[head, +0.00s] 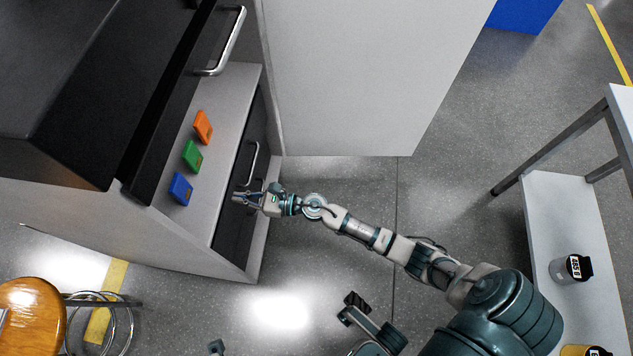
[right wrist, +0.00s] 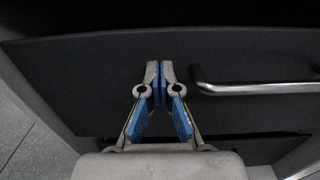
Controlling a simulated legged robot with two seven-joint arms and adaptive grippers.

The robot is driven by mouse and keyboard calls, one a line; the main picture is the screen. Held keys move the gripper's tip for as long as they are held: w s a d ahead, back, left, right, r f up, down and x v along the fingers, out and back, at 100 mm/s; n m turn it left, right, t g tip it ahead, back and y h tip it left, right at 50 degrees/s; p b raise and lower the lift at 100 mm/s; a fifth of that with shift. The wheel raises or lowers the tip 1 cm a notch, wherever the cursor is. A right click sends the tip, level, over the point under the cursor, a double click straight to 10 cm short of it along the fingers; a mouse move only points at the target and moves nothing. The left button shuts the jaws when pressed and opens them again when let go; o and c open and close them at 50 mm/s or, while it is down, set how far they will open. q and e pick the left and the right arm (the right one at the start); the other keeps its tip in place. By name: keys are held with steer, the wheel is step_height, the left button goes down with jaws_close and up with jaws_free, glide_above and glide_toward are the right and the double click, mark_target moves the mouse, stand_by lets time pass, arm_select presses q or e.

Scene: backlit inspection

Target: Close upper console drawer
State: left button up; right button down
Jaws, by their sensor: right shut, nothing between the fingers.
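The grey console (head: 232,112) stands at the left of the head view. Below its light ledge is a dark drawer front with a metal handle (head: 252,160). In the right wrist view the upper drawer front (right wrist: 100,85) fills the middle, its bar handle (right wrist: 255,88) to the right of my fingers. A dark gap runs along its lower edge. My right gripper (head: 240,197) is shut and empty, its tips (right wrist: 160,68) pointing at this front, left of the handle. I cannot tell whether they touch it. My left gripper is not identifiable.
Orange (head: 203,127), green (head: 193,156) and blue (head: 180,188) blocks lie on the ledge. A dark upper section with a handle (head: 237,40) overhangs behind. A white cabinet (head: 350,80) stands beside the console. A stool (head: 30,310) is lower left, a shelf (head: 560,220) right.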

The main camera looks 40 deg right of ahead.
steer(key=x, duration=0.3)
steer(key=shift+s+a+r, duration=0.1)
steer(key=shift+s+a, duration=0.05)
stand_by(0.4)
